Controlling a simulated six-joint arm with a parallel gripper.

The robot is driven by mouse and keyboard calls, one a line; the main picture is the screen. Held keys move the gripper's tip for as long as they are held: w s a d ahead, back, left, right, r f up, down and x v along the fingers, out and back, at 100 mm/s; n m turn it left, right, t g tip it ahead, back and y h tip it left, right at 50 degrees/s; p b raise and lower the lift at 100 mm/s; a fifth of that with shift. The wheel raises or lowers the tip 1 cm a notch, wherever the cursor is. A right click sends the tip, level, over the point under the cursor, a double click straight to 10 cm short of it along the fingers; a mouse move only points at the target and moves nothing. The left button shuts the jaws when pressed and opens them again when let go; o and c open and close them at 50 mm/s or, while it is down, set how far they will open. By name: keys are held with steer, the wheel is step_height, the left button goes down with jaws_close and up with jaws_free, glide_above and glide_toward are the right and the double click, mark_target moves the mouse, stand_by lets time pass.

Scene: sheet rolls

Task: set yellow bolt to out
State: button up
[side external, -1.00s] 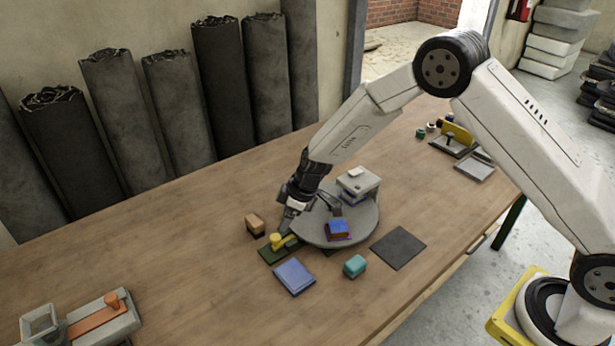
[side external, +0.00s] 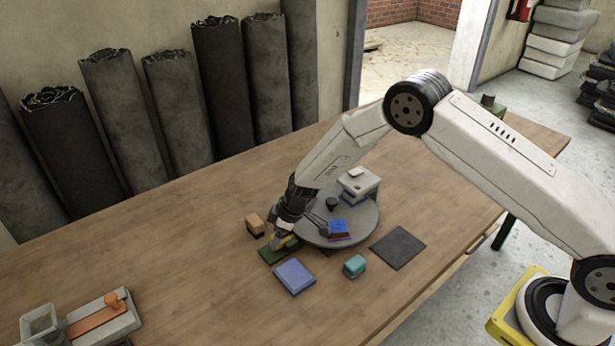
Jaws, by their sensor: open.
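The yellow bolt (side external: 288,242) sits on a dark green base (side external: 267,257) at the left front edge of the grey round plate. My gripper (side external: 299,236) is open and low over the bolt, with one finger at its left end and the other out to the right over the plate. The finger and wrist hide much of the bolt, including its knob. I cannot tell whether a finger touches it, nor read the bolt's position.
The round plate (side external: 362,223) carries a grey box (side external: 360,182) and a blue-purple block (side external: 339,228). Around it are an orange-brown block (side external: 255,224), blue pad (side external: 294,276), teal block (side external: 355,266) and dark mat (side external: 398,247). An orange-handled fixture (side external: 104,318) stands front left.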

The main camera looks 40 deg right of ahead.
steer(key=shift+f, duration=0.2)
jaws_close()
steer(key=shift+w, duration=0.1)
stand_by(1.3)
